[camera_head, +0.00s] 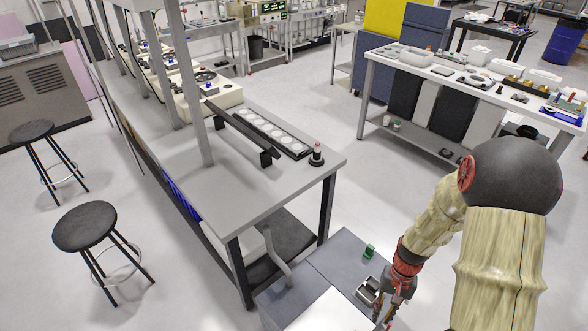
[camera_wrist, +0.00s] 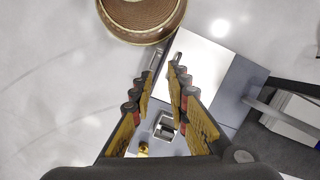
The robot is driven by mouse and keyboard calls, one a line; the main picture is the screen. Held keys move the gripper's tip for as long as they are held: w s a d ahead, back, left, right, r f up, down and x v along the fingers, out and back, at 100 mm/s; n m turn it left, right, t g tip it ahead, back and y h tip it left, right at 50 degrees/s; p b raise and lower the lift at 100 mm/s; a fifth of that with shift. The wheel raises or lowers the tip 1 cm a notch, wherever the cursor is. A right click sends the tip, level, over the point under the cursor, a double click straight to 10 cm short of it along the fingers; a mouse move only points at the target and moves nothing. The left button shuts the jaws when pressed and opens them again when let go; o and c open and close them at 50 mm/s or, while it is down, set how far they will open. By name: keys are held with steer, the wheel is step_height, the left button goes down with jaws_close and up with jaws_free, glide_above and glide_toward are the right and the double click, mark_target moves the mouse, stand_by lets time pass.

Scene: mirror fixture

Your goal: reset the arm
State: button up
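My arm reaches down at the lower right of the head view. My gripper (camera_head: 386,316) hangs low near the bottom edge, beside a small open metal box (camera_head: 368,290). In the wrist view my gripper (camera_wrist: 164,70) has its two fingers apart with nothing held between the tips. The metal box (camera_wrist: 166,127) shows between the fingers, below them; the exact gap is unclear. A small green item (camera_head: 369,252) lies on the grey surface behind the box.
A grey workbench (camera_head: 255,195) holds a tray of round discs (camera_head: 272,133), a dark bar (camera_head: 238,128) and a red-topped black piece (camera_head: 317,154). Two stools (camera_head: 85,226) (camera_head: 31,131) stand left. A white table (camera_head: 470,85) with several items stands right. Open floor lies between.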

steer(key=s+a+r+n+t, duration=0.1)
steer(key=s+a+r+t, duration=0.1)
steer(key=r, duration=1)
steer(key=s+a+r+n+t+h, duration=0.1)
steer(key=s+a+r+n+t, duration=0.1)
steer(key=r, duration=1.1)
steer(key=s+a+r+n+t, duration=0.1)
steer(key=s+a+r+t, duration=0.2)
steer(key=r, duration=0.9)
steer(key=shift+s+a+r+n+t, duration=0.35)
steer(key=shift+s+t, duration=0.25)
steer(key=shift+s, duration=0.2)
